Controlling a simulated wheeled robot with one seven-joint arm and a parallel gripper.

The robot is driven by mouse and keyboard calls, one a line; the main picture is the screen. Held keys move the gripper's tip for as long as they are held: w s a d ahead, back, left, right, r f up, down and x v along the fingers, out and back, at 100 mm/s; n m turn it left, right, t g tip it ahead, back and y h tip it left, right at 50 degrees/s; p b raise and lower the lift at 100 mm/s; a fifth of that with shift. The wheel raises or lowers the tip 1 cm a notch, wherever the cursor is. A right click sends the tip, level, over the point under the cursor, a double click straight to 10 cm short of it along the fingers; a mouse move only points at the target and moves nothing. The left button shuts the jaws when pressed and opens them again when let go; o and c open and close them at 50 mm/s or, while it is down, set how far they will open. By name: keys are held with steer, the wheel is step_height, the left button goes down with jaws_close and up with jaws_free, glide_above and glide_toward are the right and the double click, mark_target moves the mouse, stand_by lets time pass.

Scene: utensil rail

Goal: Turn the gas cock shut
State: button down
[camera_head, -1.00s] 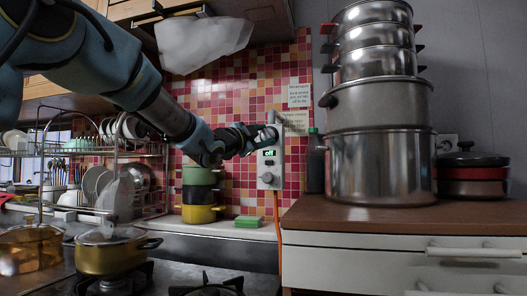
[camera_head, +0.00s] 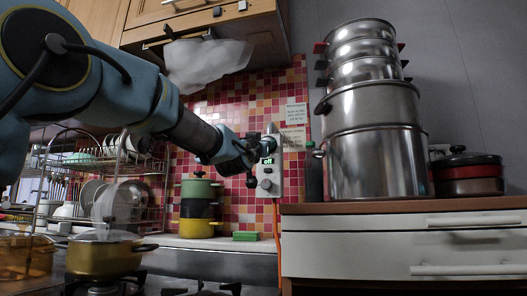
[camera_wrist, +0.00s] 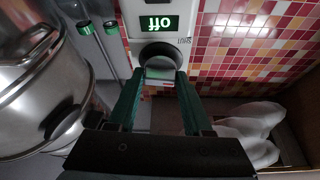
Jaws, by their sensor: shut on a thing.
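The gas cock is a round dark knob (camera_wrist: 160,56) on a white wall panel (camera_head: 269,184). In the wrist view, which is upside down, the knob sits beside a lit display (camera_wrist: 159,23) reading "off" and a "SHUT" label. My gripper (camera_wrist: 160,75) has its two green fingers on either side of the knob, shut on it. In the head view my gripper (camera_head: 265,145) is at the top of the panel, just above the green "off" display (camera_head: 267,161). The knob itself is hidden there behind the gripper.
Stacked steel pots (camera_head: 375,150) stand on the counter to the right. Stacked coloured pots (camera_head: 197,208) and a green sponge (camera_head: 246,236) lie left of the panel. A dish rack (camera_head: 62,165) is further left. A pale bag (camera_head: 208,62) hangs above.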

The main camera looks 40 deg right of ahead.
steer(key=shift+f+n+t, duration=0.1)
steer(key=shift+n+t, duration=0.2)
steer(key=shift+n, duration=0.6)
steer(key=shift+n+y, duration=0.3)
steer(key=shift+c, duration=1.8)
jaws_free()
steer(key=b+v, duration=0.2)
steer(key=v, duration=0.8)
steer(key=shift+s+a+f, duration=0.2)
steer(key=shift+s, duration=0.05)
